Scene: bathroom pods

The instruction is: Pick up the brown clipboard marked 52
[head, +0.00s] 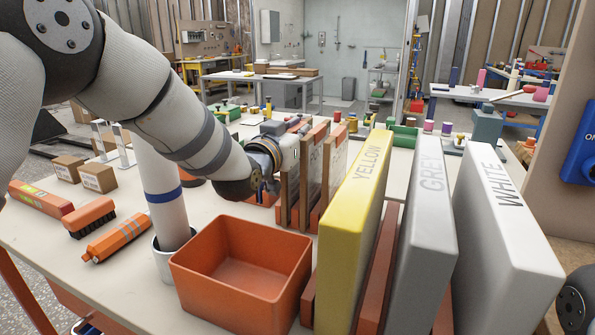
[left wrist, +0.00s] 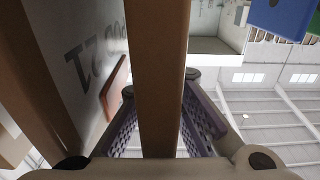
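Several brown clipboards (head: 306,180) stand upright in a slotted rack past the orange bin. Their numbers are too small to read in the head view, so I cannot tell which is 52. My left gripper (head: 270,170) is beside the left end of this row. In the left wrist view, the brown edge of one board (left wrist: 160,60) runs between the two purple-padded fingers of my left gripper (left wrist: 160,90). The fingers lie close on both sides of it; whether they press on it is unclear. A pale panel to the left bears partly hidden upside-down marks.
Yellow (head: 352,220), grey (head: 425,230) and white (head: 505,230) labelled panels stand to the right. An orange bin (head: 240,311) and a white tube (head: 160,190) stand in front. A brush (head: 90,216) and small boxes lie left.

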